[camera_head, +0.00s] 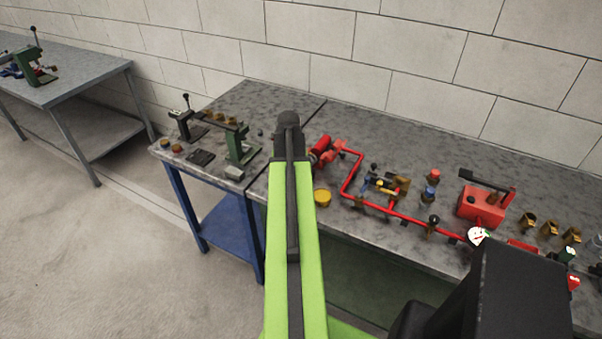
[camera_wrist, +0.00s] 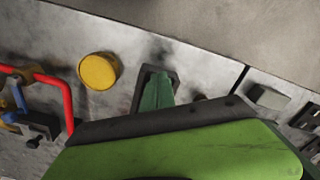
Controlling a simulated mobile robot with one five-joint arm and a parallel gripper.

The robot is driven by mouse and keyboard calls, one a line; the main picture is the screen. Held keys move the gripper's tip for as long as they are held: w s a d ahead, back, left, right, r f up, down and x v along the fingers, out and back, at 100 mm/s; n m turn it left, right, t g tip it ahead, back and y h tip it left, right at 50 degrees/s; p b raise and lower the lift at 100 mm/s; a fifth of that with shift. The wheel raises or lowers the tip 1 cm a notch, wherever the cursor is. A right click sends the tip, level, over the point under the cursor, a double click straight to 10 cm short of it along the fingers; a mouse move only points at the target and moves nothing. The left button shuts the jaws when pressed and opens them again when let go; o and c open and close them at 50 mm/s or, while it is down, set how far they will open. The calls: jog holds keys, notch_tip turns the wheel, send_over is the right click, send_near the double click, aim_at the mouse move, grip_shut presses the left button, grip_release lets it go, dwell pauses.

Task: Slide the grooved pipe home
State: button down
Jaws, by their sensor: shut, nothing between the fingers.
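A red pipe run (camera_head: 395,212) lies along the right bench in the head view, bending near a red cylindrical fitting (camera_head: 322,150) at its left end. I cannot tell which part is the grooved pipe. A bend of red pipe (camera_wrist: 50,80) also shows at the left of the wrist view. My gripper (camera_wrist: 157,88) appears as a dark green, tapered shape with dark edges in the wrist view, shut and empty. It is right of the pipe bend and apart from it in the picture. My arm hides the gripper in the head view.
A round yellow cap (camera_head: 322,197) lies near the bench's front edge; it also shows in the wrist view (camera_wrist: 98,70). A red box with a lever (camera_head: 482,205) stands to the right. A green stand (camera_head: 238,145) is on the left table. Small brass fittings (camera_head: 549,228) sit far right.

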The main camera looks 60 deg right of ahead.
jog(key=shift+a, duration=0.15)
jog(key=shift+a, duration=0.15)
jog(key=shift+w, duration=0.15)
jog(key=shift+w, duration=0.45)
jog(key=shift+d, duration=1.55)
dwell(0.6)
jog(key=shift+a, duration=0.15)
dwell(0.5)
jog(key=shift+a, duration=0.25)
